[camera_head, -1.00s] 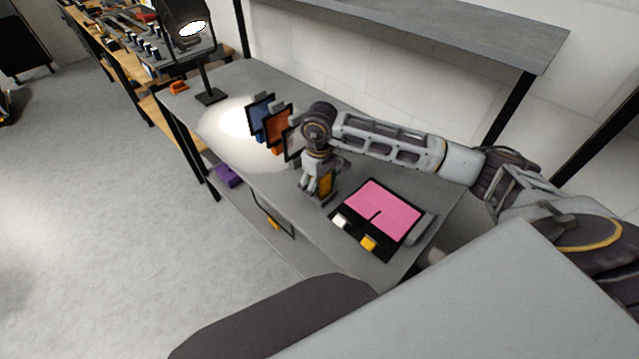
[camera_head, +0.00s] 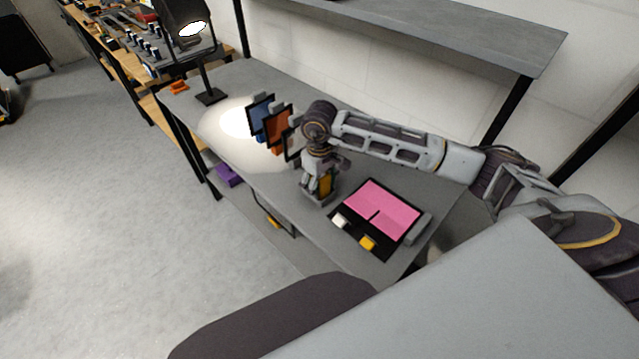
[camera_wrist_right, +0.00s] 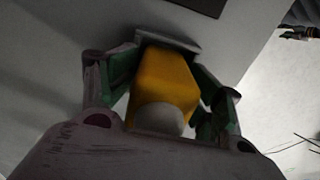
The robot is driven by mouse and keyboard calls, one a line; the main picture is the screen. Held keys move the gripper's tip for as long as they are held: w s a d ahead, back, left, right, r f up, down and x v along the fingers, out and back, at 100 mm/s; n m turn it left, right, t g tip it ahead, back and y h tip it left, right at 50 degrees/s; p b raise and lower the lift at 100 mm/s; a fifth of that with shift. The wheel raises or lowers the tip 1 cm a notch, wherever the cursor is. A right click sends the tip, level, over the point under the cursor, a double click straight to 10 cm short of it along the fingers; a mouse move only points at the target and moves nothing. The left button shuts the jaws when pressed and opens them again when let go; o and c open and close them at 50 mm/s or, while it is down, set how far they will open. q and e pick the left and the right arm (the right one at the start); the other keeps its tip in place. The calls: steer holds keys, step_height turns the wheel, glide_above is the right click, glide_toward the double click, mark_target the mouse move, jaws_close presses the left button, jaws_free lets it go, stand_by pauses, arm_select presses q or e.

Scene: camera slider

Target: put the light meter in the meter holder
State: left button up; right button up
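The light meter (camera_wrist_right: 167,82) is a yellow block with a pale round dome at its near end in the right wrist view. In the head view its yellow side (camera_head: 325,184) shows beside the fingers. My right gripper (camera_head: 318,190) points down at the table. In the wrist view its green-padded fingers (camera_wrist_right: 166,75) come up against both sides of the meter and appear shut on it. A grey plate (camera_wrist_right: 168,40), perhaps a wall of the meter holder, stands at the meter's far end. A grey holder-like base (camera_head: 320,201) shows low around the meter, partly hidden. My left gripper is out of view.
Blue (camera_head: 261,117) and orange (camera_head: 277,124) framed panels stand behind left. A lit lamp (camera_head: 207,82) stands at the far end.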

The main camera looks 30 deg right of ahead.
steer(key=shift+r, duration=0.3)
step_height(320, 180, up, 3)
steer(key=shift+r, duration=0.15)
step_height(320, 180, up, 7)
steer(key=shift+w+f+b, duration=0.1)
steer(key=shift+b, duration=0.35)
steer(key=shift+r, duration=0.95)
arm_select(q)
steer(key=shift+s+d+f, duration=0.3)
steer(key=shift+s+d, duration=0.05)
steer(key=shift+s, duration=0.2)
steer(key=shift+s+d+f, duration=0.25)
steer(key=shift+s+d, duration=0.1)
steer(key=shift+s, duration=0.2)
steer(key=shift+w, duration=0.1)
